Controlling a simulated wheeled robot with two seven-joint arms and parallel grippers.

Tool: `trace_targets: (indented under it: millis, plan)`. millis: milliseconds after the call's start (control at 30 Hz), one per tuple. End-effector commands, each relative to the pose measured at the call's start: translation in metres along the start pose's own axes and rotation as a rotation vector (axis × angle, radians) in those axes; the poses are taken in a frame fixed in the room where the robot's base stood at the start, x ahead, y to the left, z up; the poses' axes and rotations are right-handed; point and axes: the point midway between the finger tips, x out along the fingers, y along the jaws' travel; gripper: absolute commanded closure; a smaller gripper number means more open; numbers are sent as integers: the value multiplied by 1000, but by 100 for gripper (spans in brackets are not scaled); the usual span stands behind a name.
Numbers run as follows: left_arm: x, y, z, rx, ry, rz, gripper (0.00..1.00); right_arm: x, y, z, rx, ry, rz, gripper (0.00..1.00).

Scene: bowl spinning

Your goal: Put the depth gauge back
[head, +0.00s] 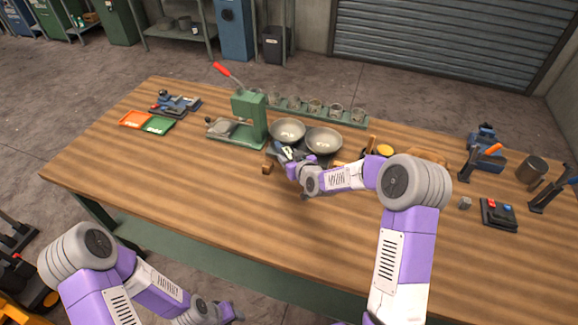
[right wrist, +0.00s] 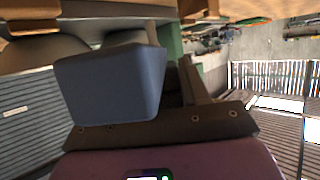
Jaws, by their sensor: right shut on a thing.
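My right gripper (head: 279,155) is at the middle of the workbench, low in front of two grey metal bowls, the left bowl (head: 288,130) and the right bowl (head: 323,141). A small wooden block (head: 267,169) is just below the right gripper. My left gripper (head: 231,312) is low at the bottom edge, off the bench; its jaws are unclear.
A green press (head: 249,118) with a red handle stands left of the bowls. A green rack (head: 345,118) with several jars is behind them. Orange (head: 136,119) and green (head: 158,125) trays lie left. Tools crowd the right end. The bench front (head: 190,190) is clear.

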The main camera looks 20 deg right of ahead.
Motion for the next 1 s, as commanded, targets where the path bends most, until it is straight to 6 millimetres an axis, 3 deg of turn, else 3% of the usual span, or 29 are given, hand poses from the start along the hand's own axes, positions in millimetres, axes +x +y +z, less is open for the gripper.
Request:
trace_targets:
  millis: [400, 800, 833, 967, 1000]
  plan:
    - [4, -2, -1, 0, 1, 0, 57, 17, 0, 40, 0, 2, -1, 100]
    - [10, -3, -1, 0, 1, 0, 57, 19, 0, 44, -1, 4, 0, 100]
    - [8, -3, -1, 0, 1, 0, 57, 18, 0, 44, 0, 1, 0, 51]
    - [8, -3, -1, 0, 1, 0, 57, 18, 0, 43, 0, 1, 0, 31]
    - [8, -3, -1, 0, 1, 0, 57, 18, 0, 43, 0, 1, 0, 30]
